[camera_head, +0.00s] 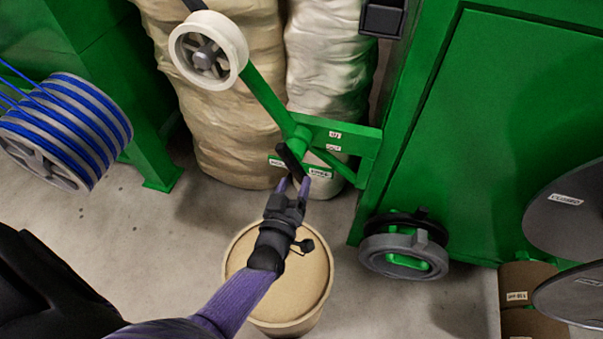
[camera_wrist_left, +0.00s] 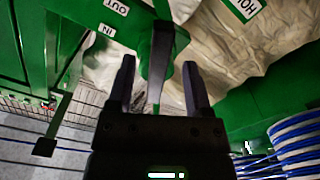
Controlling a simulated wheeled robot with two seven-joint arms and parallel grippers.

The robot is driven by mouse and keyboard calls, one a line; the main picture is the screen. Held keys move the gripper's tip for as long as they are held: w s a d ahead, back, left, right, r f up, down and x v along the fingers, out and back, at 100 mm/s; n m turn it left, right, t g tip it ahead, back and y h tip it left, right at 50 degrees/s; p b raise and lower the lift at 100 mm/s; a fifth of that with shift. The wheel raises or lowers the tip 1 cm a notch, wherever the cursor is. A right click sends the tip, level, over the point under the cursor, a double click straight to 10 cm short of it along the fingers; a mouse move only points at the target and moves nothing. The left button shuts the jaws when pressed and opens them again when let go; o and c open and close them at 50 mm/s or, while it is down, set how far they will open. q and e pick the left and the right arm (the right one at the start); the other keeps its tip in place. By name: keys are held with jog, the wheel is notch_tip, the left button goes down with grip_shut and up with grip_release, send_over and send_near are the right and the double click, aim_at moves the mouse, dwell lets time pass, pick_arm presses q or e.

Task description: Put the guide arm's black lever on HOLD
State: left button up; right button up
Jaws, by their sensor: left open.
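The green guide arm (camera_head: 265,97) carries a white pulley wheel (camera_head: 208,50) at its upper end. Its black lever (camera_head: 292,162) hangs from the green pivot, tilted, between two white label plates. The left plate, partly hidden, seems to be the HOLD label (camera_head: 278,162); the right plate (camera_head: 320,172) is too small to read. My left gripper (camera_head: 293,186) is open just below the lever. In the left wrist view the lever (camera_wrist_left: 161,55) stands between the spread fingers of the gripper (camera_wrist_left: 159,88), and HOLD (camera_wrist_left: 243,8) shows at upper right. Contact cannot be told. My right gripper is out of view.
A blue cable reel (camera_head: 66,130) stands at left. A round tan-topped drum (camera_head: 300,285) stands below my left gripper. Wrapped bales (camera_head: 215,110) stand behind the guide arm. A green cabinet (camera_head: 500,130) and grey discs (camera_head: 570,210) fill the right.

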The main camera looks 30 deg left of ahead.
aim_at(297, 178)
pick_arm(q)
jog(key=b+x, duration=0.1)
jog(key=x, duration=0.2)
jog(key=shift+f, duration=0.2)
jog(key=shift+w+a+r, duration=0.15)
jog(key=shift+w, duration=0.35)
grip_shut()
dwell(0.8)
